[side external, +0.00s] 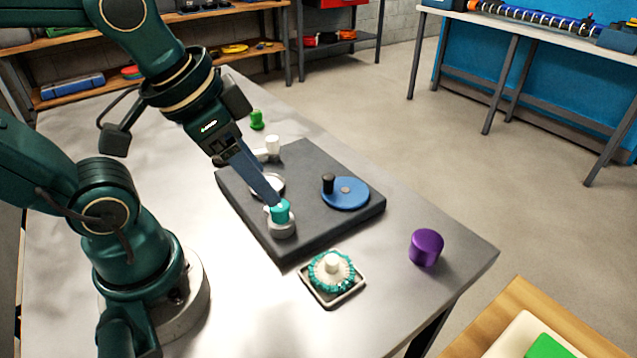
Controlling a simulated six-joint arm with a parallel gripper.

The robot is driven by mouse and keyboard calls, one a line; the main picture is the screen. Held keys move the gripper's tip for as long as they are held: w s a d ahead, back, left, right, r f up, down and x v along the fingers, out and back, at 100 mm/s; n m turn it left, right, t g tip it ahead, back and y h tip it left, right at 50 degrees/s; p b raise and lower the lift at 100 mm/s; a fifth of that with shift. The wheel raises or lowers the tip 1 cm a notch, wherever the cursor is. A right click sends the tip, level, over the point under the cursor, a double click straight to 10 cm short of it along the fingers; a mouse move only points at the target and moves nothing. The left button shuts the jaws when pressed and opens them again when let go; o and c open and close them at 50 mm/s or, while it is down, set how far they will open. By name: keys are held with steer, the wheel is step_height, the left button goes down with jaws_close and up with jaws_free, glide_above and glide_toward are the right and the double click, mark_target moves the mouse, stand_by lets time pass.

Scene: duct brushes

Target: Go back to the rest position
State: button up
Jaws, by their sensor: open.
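My gripper (272,197) points down at the front left part of a dark grey board (318,165) on the table. Its fingers are at a teal knob (280,211) that stands on a grey round base (281,228). The jaws are open, and I cannot tell whether they touch the knob. A blue disc (352,193) with a black upright handle (328,184) lies on the right of the board. A white ring (268,186) lies partly hidden behind my fingers.
A teal-bristled round brush (332,271) with a white knob sits in a square tray (336,302) in front of the board. A purple cylinder (426,247) stands on the right. A green peg (257,120) and a white knob (272,144) stand at the back.

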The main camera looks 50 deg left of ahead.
steer(key=shift+s+a+f+n+t, duration=0.1)
steer(key=shift+s+n+t, duration=0.1)
steer(key=shift+n, duration=0.3)
steer(key=shift+s+a+f+n+t, duration=0.1)
steer(key=shift+n+t, duration=0.1)
steer(key=shift+n, duration=0.3)
stand_by(0.5)
